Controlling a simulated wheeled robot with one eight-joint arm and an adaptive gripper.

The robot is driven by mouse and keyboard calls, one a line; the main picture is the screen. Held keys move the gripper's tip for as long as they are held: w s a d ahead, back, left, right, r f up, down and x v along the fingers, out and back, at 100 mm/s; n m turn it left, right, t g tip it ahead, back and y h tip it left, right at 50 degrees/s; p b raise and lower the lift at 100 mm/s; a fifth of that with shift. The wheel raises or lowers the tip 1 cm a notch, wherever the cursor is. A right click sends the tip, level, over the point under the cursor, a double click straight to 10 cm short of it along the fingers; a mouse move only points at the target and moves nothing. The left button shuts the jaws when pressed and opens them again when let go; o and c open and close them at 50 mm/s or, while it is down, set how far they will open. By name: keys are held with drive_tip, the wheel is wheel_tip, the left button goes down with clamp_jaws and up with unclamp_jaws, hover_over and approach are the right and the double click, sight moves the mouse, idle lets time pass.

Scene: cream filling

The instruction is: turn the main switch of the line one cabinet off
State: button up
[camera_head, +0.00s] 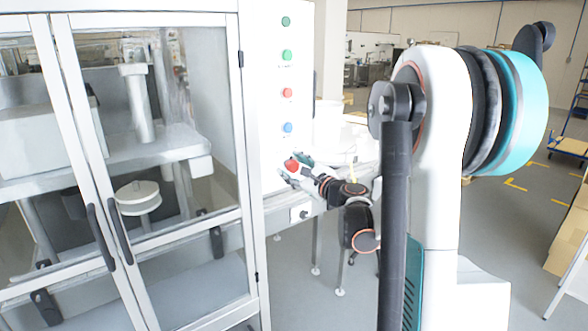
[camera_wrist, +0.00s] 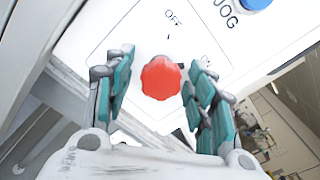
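The main switch is a red round knob (camera_wrist: 161,78) on a white cabinet panel. It also shows in the head view as a red spot (camera_head: 291,165) below the column of buttons. In the wrist view an "OFF" label stands above it and a partly hidden label, perhaps "ON", stands to its right. My gripper (camera_wrist: 162,95) is open, with one teal-padded finger on each side of the knob and a visible gap to both. In the head view my gripper (camera_head: 294,172) reaches the panel from the right. The depth between fingertips and knob is hard to tell.
Above the switch the panel has a blue button (camera_head: 288,127), a red button (camera_head: 287,92) and two green buttons (camera_head: 287,55). The blue one, marked "JOG", shows at the wrist view's top edge (camera_wrist: 256,3). Glass cabinet doors with dark handles (camera_head: 100,238) stand left.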

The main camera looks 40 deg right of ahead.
drive_tip(key=c, duration=0.9)
drive_tip(key=n, duration=0.6)
drive_tip(key=shift+n, duration=0.4)
drive_tip(key=n, duration=0.3)
drive_tip(key=shift+d+r+b, duration=0.1)
drive_tip(key=shift+b, duration=0.25)
drive_tip(key=shift+n, duration=2)
